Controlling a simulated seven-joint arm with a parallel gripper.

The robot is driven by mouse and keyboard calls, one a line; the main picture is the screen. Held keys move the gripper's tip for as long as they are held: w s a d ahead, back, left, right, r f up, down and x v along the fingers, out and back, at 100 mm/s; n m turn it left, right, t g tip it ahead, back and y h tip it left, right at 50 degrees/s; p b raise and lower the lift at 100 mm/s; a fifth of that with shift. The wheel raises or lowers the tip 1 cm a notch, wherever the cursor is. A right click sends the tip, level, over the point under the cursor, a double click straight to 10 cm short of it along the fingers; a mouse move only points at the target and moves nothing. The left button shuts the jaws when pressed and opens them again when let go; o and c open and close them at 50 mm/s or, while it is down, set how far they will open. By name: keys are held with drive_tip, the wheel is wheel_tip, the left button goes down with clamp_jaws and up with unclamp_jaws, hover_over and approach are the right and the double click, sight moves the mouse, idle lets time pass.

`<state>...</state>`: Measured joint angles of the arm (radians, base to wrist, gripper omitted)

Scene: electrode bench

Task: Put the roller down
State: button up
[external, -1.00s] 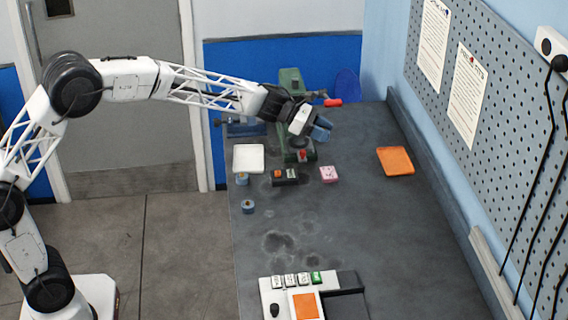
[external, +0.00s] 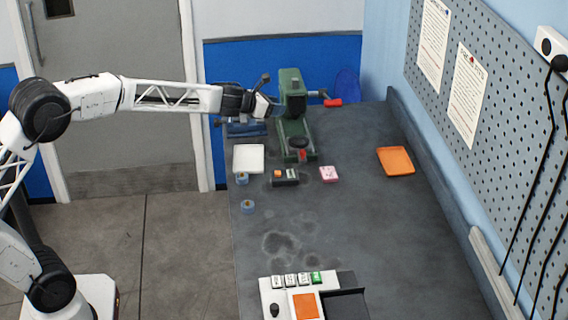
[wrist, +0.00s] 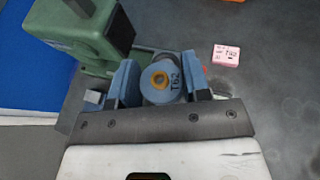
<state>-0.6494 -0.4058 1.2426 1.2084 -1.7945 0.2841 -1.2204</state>
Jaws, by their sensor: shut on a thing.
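My gripper (external: 274,109) is at the far end of the bench, just left of the green machine's upright, in the external view. In the wrist view my gripper (wrist: 160,80) is shut on a blue-grey roller (wrist: 162,86) with an orange centre and dark lettering that seems to read T62. The roller sits between the two blue fingers. In the external view I cannot make out the held roller. Two similar small blue rollers stand on the bench near its left edge, one farther back (external: 242,180) and one nearer (external: 248,207).
The green machine (external: 291,92) stands close beside my gripper. A white tray (external: 248,158), a small dark box (external: 285,177), a pink block (external: 329,174) and an orange tray (external: 396,161) lie on the bench. A white console (external: 270,291) is nearest. The bench middle is clear.

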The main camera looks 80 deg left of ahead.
drive_tip(key=s+a+f+n+g+y, duration=0.2)
drive_tip(key=s+a+n+y, duration=0.2)
drive_tip(key=s+a, duration=0.2)
drive_tip(key=shift+s+a+f, duration=0.3)
drive_tip(key=shift+s+f, duration=0.1)
drive_tip(key=shift+s, duration=0.85)
drive_tip(key=w+d+f+m+t+h, duration=0.1)
drive_tip(key=w+d+f+m+h, duration=0.15)
drive_tip(key=d, duration=0.55)
drive_tip(key=w+d+f+m+t+h, duration=0.1)
drive_tip(key=w+d+f+m+h, duration=0.2)
drive_tip(key=d, duration=0.5)
drive_tip(key=w+d+f+m+t+h, duration=0.1)
drive_tip(key=w+d+f+m+h, duration=0.2)
drive_tip(key=d, duration=0.5)
drive_tip(key=d+f+m+g+h, duration=0.1)
drive_tip(key=d+m+h, duration=0.1)
drive_tip(key=d, duration=0.6)
drive_tip(key=s+d+f+m+g+h, duration=0.1)
drive_tip(key=d+m+h, duration=0.1)
drive_tip(key=d, duration=0.7)
drive_tip(key=s+d+f+m+g+h, duration=0.1)
drive_tip(key=d+m+h, duration=0.2)
drive_tip(key=d, duration=0.5)
drive_tip(key=shift+s+d+f+h, duration=0.25)
drive_tip(key=shift+d+f+h, duration=0.15)
drive_tip(key=shift+h, duration=0.15)
drive_tip(key=shift+a, duration=0.1)
